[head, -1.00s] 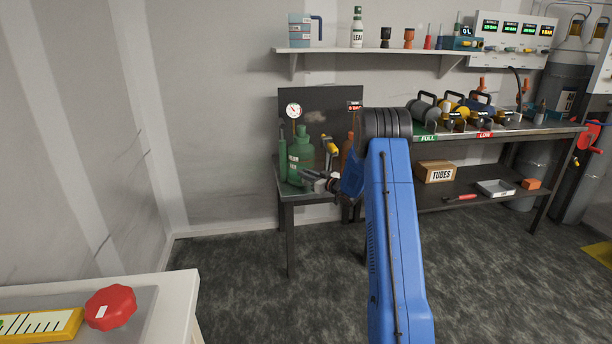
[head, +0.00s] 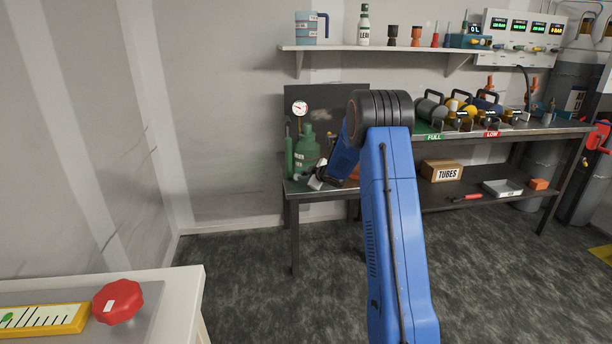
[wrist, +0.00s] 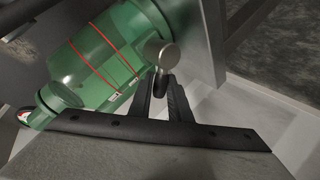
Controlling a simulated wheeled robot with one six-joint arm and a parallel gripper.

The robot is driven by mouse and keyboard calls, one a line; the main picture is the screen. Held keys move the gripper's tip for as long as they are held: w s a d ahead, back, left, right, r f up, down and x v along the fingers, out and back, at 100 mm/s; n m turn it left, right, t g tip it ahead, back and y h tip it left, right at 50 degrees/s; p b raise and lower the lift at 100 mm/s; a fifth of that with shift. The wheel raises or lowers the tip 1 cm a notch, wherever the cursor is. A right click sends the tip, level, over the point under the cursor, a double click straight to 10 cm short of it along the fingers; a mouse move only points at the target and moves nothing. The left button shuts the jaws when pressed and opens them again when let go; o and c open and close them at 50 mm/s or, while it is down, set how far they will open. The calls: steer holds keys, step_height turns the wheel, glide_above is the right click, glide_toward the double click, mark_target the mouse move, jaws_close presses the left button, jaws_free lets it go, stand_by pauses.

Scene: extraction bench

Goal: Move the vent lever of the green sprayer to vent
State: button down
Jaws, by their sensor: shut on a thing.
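The green sprayer (head: 306,153) stands on the left end of the dark bench in the head view. In the wrist view its green body (wrist: 100,58), with red bands, fills the upper left. A grey round-ended metal piece, seemingly the vent lever (wrist: 167,56), sticks out beside the body. My gripper (wrist: 163,86) is shut on its dark lower part, between the two black fingers. In the head view my gripper (head: 318,182) is low at the sprayer's right side, partly hidden by my blue arm. The lever's vent marking cannot be made out.
A round gauge (head: 300,108) is above the sprayer. A slim green cylinder (head: 289,157) stands at its left. An orange object is mostly hidden behind my arm. A shelf (head: 400,48) runs above. The floor in front is clear.

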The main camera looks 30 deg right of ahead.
steer(key=shift+a+f+n+g+h, duration=0.25)
steer(key=shift+f+n+g+h, duration=0.15)
steer(key=shift+n+h, duration=0.15)
stand_by(0.4)
steer(key=c, duration=1.6)
jaws_free()
steer(key=shift+w, duration=0.1)
steer(key=shift+c, duration=0.2)
steer(key=v, duration=1.7)
steer(key=shift+r, duration=0.1)
